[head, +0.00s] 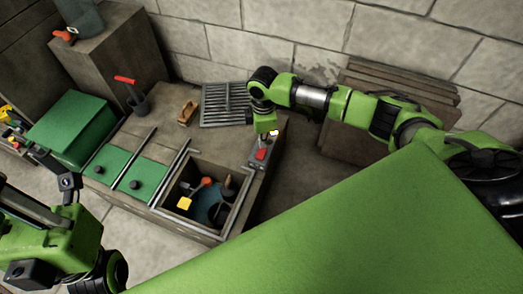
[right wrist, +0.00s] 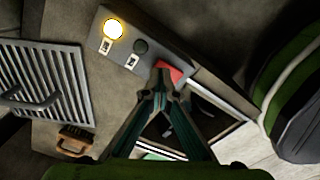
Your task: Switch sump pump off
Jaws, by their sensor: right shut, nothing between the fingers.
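A grey control panel (head: 259,165) sits at the right end of the pit top, beside the open pit. It carries a red switch (head: 261,154), which also shows in the right wrist view (right wrist: 173,73). A lit yellow-white lamp (right wrist: 114,28) and a dark round button (right wrist: 141,46) are on the same panel. My right gripper (right wrist: 162,72) is shut and empty, its tips at the red switch and partly covering it. I cannot tell whether they touch. My left arm (head: 60,240) is at the lower left; its gripper's opening is unclear.
A green box (head: 75,128) stands left; stacked boards lean right.

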